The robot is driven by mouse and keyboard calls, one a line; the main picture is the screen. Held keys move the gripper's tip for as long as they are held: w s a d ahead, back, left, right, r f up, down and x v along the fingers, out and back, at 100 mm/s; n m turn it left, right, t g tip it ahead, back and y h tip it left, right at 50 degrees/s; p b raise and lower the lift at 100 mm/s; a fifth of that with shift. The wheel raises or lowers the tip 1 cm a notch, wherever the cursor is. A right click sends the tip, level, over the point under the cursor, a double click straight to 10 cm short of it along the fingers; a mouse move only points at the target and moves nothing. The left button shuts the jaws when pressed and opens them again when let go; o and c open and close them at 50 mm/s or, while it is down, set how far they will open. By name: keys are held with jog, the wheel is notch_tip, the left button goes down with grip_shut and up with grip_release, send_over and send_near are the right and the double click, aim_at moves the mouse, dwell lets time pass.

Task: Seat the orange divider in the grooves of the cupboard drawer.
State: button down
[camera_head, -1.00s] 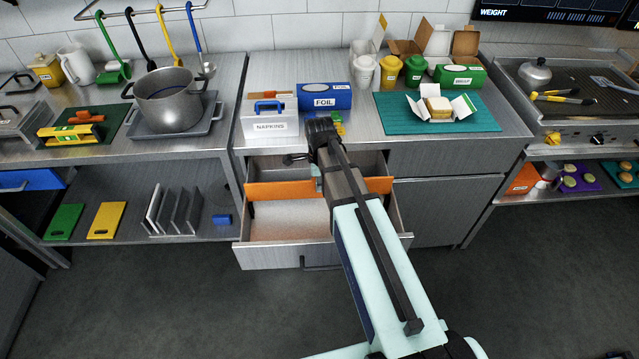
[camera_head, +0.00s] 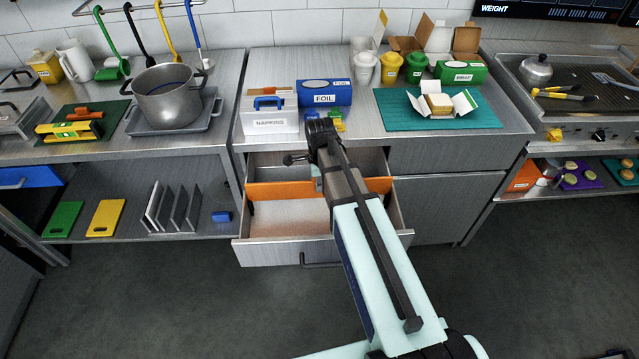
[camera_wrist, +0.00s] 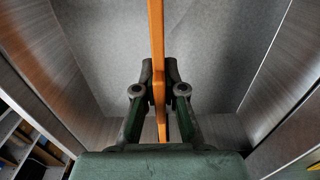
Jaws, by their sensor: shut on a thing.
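The orange divider (camera_head: 285,192) spans the open cupboard drawer (camera_head: 270,253) from its left wall toward its right wall, partly hidden behind my arm. In the wrist view the divider (camera_wrist: 156,45) is seen edge-on, running up the middle of the picture. My gripper (camera_wrist: 159,90) is shut on the divider, with a finger on each side of it. The drawer floor (camera_wrist: 205,50) shows on both sides of the divider. I cannot tell whether the divider's ends sit in the grooves or how close its lower edge is to the floor.
The counter's front edge is close to my arm. A shelf with cutting boards (camera_head: 106,217) lies at the left.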

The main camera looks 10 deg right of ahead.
aim_at(319, 197)
jog(key=shift+f+b, duration=1.6)
jog(key=shift+f, duration=1.6)
jog(key=shift+r+p, duration=0.35)
jog(key=shift+p, duration=0.2)
dwell(3.6)
jog(key=c, duration=1.2)
grip_release()
jog(key=shift+r, duration=0.1)
